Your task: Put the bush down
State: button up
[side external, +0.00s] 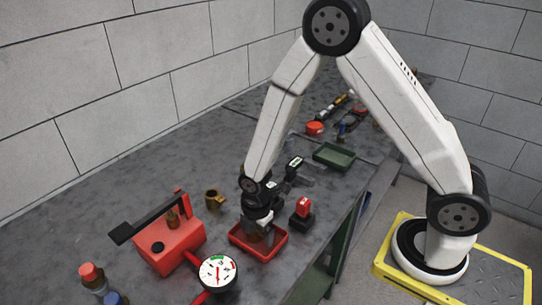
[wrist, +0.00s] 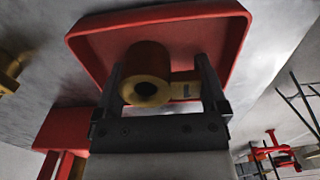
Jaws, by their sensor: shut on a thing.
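My gripper (side external: 262,230) points down over a shallow red tray (side external: 262,256), with its fingers inside the tray's outline. In the wrist view my gripper (wrist: 162,85) has its fingers shut on a brass bush (wrist: 150,68), a hollow cylinder with its dark bore facing the camera. A flatter brass piece with a dark mark shows between the cylinder and the right finger; I cannot tell whether it belongs to the bush. The red tray (wrist: 88,52) lies behind the bush in this view. I cannot tell whether the bush touches the tray floor. In the side view the bush is mostly hidden.
Another brass part (side external: 214,200) stands left of the tray. A red pump-like body (side external: 168,245) with a black lever and a white dial gauge (side external: 218,271) are close on the left and front. A red-and-black block (side external: 302,214) stands right of the tray. A green tray (side external: 334,157) lies farther back.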

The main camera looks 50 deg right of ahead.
jog(key=o, duration=1.2)
jog(key=shift+r, duration=6.1)
jog(key=s+d+m+t, duration=0.1)
jog(key=s+d+m, duration=0.1)
jog(key=m, duration=0.4)
jog(key=s+d+r+m, duration=0.1)
jog(key=s+d+m, duration=0.1)
jog(key=m, duration=0.4)
jog(key=s+d+m+t, duration=0.1)
jog(key=s+d+m, duration=0.1)
jog(key=m, duration=0.4)
jog(key=shift+s+d+r+t, duration=0.3)
jog(key=shift+s+r, duration=0.1)
jog(key=shift+s, duration=0.05)
